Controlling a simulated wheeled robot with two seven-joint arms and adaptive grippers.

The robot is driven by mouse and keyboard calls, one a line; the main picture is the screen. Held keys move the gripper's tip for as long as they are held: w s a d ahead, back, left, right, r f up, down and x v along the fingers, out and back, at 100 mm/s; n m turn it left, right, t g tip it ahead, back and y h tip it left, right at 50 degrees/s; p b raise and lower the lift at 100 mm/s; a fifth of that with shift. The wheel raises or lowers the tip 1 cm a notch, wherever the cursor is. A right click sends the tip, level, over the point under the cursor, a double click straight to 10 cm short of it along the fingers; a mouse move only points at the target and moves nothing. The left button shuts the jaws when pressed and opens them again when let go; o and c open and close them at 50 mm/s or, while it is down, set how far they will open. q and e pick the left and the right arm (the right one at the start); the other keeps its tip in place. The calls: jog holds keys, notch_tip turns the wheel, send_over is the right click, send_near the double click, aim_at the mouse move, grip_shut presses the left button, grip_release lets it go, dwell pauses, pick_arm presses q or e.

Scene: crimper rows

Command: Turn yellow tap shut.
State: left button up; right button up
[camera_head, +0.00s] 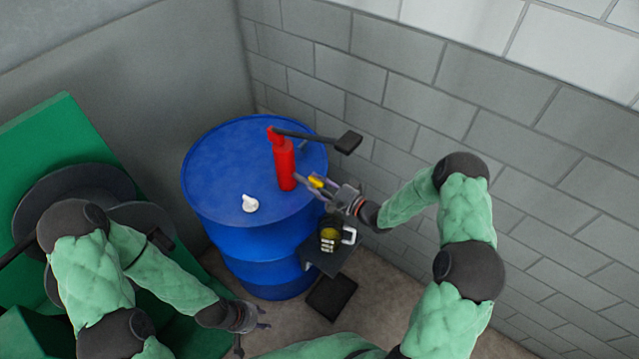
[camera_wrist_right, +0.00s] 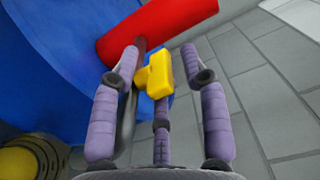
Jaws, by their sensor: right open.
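The yellow tap (camera_head: 316,181) is a small yellow handle near the foot of a red upright pump body (camera_head: 284,163) on a blue drum. In the right wrist view the yellow tap (camera_wrist_right: 157,76) sits just below the red body (camera_wrist_right: 150,28).
The blue drum (camera_head: 215,180) stands in the wall corner. A white cap (camera_head: 250,203) is on its top. A black lever (camera_head: 348,142) juts from the red pump. A mug with yellow contents (camera_head: 329,238) is on a dark stand (camera_head: 322,266) below the tap. Green furniture (camera_head: 60,135) is left.

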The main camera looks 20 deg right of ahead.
grip_shut()
